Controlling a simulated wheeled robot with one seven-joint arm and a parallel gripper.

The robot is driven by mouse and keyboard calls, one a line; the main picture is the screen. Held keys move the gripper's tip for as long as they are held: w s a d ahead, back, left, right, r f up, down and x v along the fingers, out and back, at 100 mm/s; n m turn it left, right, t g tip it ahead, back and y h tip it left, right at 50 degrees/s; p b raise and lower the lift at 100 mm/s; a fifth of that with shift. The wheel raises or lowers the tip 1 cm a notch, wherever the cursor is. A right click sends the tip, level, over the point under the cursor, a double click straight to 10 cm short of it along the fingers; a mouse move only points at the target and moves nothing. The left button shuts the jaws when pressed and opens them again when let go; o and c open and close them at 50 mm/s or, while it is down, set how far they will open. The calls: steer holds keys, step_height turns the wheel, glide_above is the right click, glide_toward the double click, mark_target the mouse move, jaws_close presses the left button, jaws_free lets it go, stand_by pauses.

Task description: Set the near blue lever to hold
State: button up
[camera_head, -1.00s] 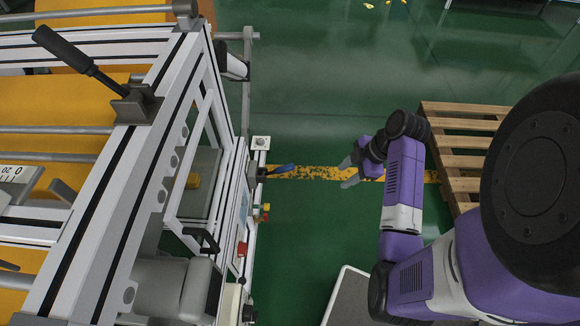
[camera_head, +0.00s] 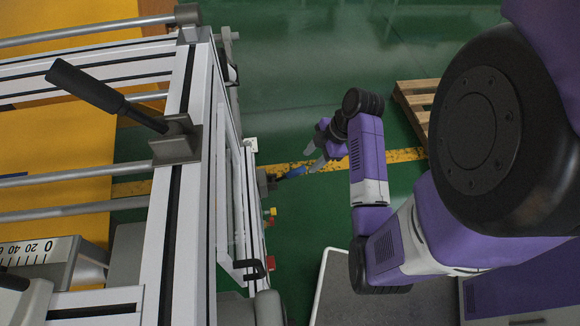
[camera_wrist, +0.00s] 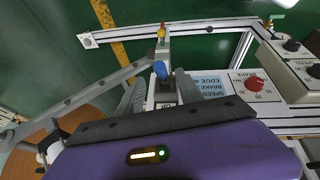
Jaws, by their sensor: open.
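The near blue lever (camera_head: 294,172) sticks out to the right from the side of the machine frame, on a grey mount. In the wrist view the blue lever (camera_wrist: 161,70) shows near the middle, ahead of and between my finger tips. My gripper (camera_head: 314,158) is open, its two grey fingers pointing left toward the lever's free end. In the wrist view my gripper (camera_wrist: 161,88) has one finger on each side of the lever's line. I cannot tell whether a finger touches the lever. The lever's setting marks are not readable.
A yellow knob (camera_head: 270,212) sits just below the lever on the machine side. A red knob (camera_wrist: 254,84) and a labelled panel stand right of it in the wrist view. A black-handled lever (camera_head: 88,88) tops the frame. A wooden pallet (camera_head: 416,98) lies on open green floor.

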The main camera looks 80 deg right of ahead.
mark_target(304, 168)
steer(key=shift+x, duration=3.9)
jaws_close()
steer(key=shift+a, duration=0.1)
